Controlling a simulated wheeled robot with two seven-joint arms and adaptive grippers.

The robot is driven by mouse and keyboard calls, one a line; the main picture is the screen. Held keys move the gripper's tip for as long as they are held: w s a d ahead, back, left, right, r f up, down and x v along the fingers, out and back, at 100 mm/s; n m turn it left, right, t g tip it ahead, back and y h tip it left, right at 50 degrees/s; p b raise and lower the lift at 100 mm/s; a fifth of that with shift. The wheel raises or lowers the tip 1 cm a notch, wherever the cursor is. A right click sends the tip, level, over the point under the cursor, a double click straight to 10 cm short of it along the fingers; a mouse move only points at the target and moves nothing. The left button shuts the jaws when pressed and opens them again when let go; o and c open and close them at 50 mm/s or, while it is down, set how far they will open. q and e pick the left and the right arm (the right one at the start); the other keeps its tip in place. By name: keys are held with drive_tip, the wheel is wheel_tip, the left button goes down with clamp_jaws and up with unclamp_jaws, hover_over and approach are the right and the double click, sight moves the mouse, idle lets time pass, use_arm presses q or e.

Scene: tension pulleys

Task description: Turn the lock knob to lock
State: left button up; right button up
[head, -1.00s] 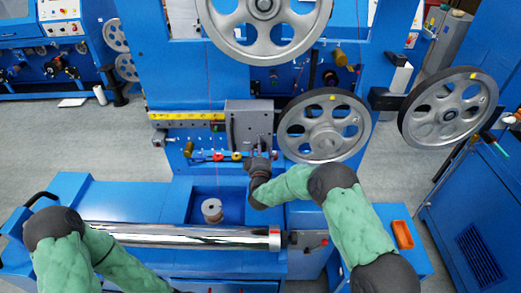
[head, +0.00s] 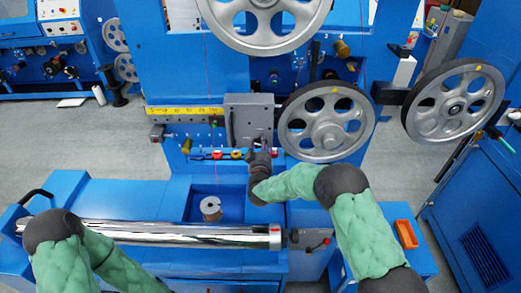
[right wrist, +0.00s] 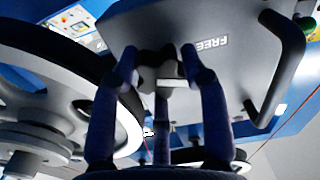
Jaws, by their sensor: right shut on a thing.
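The lock knob (right wrist: 156,62) is a small dark lobed knob on the grey plate (right wrist: 215,75), seen in the right wrist view. The word FREE is printed upside down on the plate to the knob's right. The fingers of my right gripper (right wrist: 165,72) are shut around the knob. In the head view my right gripper (head: 260,154) is at the lower edge of the grey plate (head: 248,117), and it hides the knob. My left arm shows at the lower left; its gripper is out of view.
A spoked pulley (head: 326,121) stands close right of my right gripper, with another (head: 455,104) farther right and a large one (head: 262,20) above. A bent handle (right wrist: 281,80) sticks out of the plate. A shiny roller (head: 150,233) lies in front. An orange tray (head: 406,235) sits at the right.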

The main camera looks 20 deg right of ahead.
drive_tip(key=m+b, duration=1)
drive_tip(key=shift+f+m+b, duration=0.2)
drive_tip(key=shift+m+b, duration=0.1)
drive_tip(key=shift+m, duration=0.1)
drive_tip(key=shift+m+b, duration=1.35)
drive_tip(key=shift+m, duration=0.05)
drive_tip(key=shift+r, duration=0.1)
drive_tip(key=o, duration=1.2)
drive_tip(key=v, duration=1.2)
